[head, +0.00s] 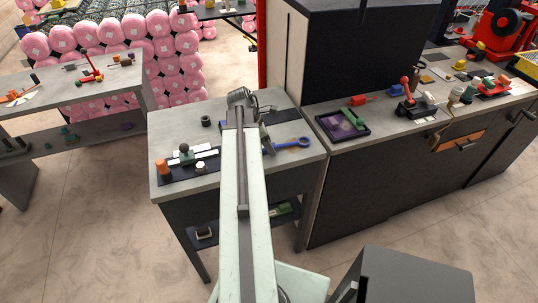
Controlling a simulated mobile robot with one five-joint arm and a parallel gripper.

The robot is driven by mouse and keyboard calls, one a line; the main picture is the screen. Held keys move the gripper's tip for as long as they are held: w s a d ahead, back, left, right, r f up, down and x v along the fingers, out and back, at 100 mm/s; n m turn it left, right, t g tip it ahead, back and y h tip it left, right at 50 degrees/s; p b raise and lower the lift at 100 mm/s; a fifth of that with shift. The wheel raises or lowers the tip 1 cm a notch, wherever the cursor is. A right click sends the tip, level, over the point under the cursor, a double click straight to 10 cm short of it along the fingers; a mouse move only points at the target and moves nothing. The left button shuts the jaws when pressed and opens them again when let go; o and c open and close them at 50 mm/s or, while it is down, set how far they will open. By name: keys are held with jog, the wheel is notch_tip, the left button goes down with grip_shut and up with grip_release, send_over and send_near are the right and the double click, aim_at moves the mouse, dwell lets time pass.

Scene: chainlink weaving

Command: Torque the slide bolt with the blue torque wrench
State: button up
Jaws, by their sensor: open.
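The blue torque wrench (290,144) lies on the grey workbench (221,109), right of my arm. Its thick end is beside the arm and its handle points right. On the left of the bench is a dark base plate (207,165) carrying pale strips, a green knob (186,154) and an orange cylinder (163,168). This seems to be the slide bolt fixture, but the bolt itself is too small to tell. My gripper (268,142) is partly hidden behind my arm, low over the bench by the wrench's left end. It is open; contact with the wrench cannot be made out.
A small dark ring (206,121) lies behind the fixture. Right of the bench, a dark cabinet (410,165) bears a black tray (342,123) and several tools. A tall black box (352,50) stands behind. Another bench (70,92) is at left, with open floor between.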

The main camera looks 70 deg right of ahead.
grip_shut()
jog(key=shift+r, duration=0.1)
